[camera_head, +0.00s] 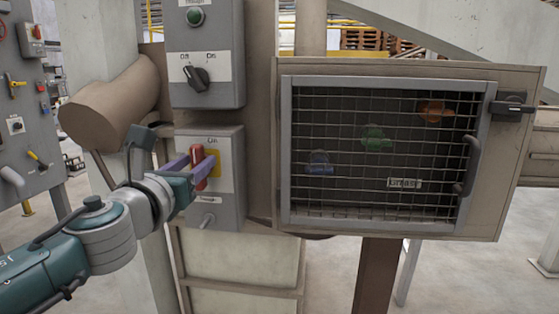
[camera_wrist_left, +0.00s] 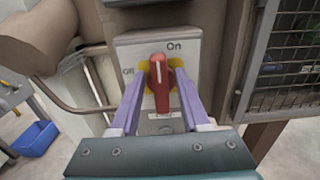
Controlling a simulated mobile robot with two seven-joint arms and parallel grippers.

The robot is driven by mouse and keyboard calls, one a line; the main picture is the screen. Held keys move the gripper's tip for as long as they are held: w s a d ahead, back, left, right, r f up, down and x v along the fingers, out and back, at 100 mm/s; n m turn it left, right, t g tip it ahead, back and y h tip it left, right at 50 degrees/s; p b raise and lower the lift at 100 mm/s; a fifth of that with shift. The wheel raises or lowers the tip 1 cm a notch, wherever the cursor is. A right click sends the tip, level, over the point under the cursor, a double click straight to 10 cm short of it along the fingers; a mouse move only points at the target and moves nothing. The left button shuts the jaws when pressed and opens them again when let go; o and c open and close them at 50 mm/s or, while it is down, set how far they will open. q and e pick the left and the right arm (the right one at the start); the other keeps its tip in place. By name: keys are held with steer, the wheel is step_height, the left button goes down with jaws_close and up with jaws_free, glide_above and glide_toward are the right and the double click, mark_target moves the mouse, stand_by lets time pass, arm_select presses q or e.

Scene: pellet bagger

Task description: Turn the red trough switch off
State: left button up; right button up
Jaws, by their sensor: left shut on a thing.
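The red trough switch (camera_head: 198,168) is a red handle on a yellow plate, on the lower grey box (camera_head: 228,200) left of the caged cabinet. In the left wrist view the red handle (camera_wrist_left: 159,82) stands nearly upright. "On" is printed above it to the right and "Off" to its left. My left gripper (camera_head: 191,165) has its purple fingers on both sides of the handle, shut on it. The fingers also show in the left wrist view (camera_wrist_left: 158,92). My right gripper is not in view.
Above is another grey box (camera_head: 205,60) with a black knob (camera_head: 196,78) and a green button (camera_head: 194,16). A mesh-door cabinet (camera_head: 285,150) stands right, with a handle (camera_head: 468,165). A brown pipe (camera_head: 115,103) is close above my left arm.

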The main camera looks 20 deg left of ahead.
arm_select(q)
jaws_close()
steer(key=n, duration=0.2)
steer(key=n+b, duration=0.1)
steer(key=n, duration=0.1)
steer(key=shift+a+f, duration=0.1)
steer(key=shift+a, duration=0.1)
steer(key=n, duration=0.2)
steer(key=n+b, duration=0.1)
steer(key=n, duration=0.1)
steer(key=shift+s+a+f+n, duration=0.1)
steer(key=shift+a+f+n, duration=0.1)
steer(key=shift+n, duration=0.1)
steer(key=n, duration=0.4)
steer(key=shift+a+f+n+b, duration=0.15)
steer(key=shift+n+b, duration=0.15)
steer(key=n, duration=0.4)
steer(key=shift+f+n, duration=0.2)
steer(key=shift+n, duration=0.1)
